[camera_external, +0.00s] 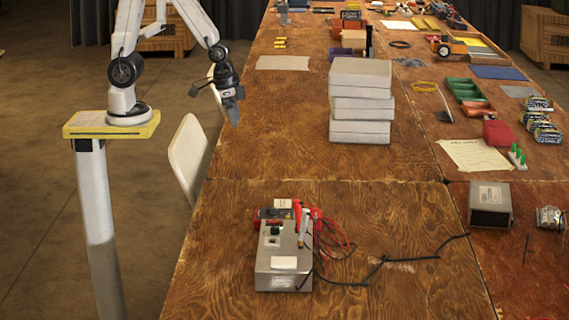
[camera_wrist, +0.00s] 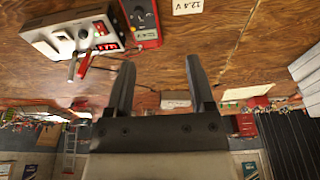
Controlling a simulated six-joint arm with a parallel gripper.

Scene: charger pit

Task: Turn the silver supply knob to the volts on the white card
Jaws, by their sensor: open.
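The silver supply box (camera_external: 283,277) stands on the near part of the table in the external view. It shows at the upper left of the wrist view (camera_wrist: 52,38), with a small knob (camera_wrist: 83,33) and a red lit display (camera_wrist: 108,47) whose digits I cannot read surely. A white card (camera_wrist: 187,6) at the top of the wrist view appears upside down and seems to read 12.4 V. My gripper (camera_external: 235,115) is open and empty, well behind the supply near the table's left edge. Its two fingers (camera_wrist: 158,65) are apart, with nothing between them.
A red meter (camera_wrist: 141,22) lies beside the supply. Red and black leads (camera_external: 332,242) spread to the supply's right. A stack of pale boxes (camera_external: 361,105) stands right of my gripper. A white chair (camera_external: 187,155) is at the table's left edge.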

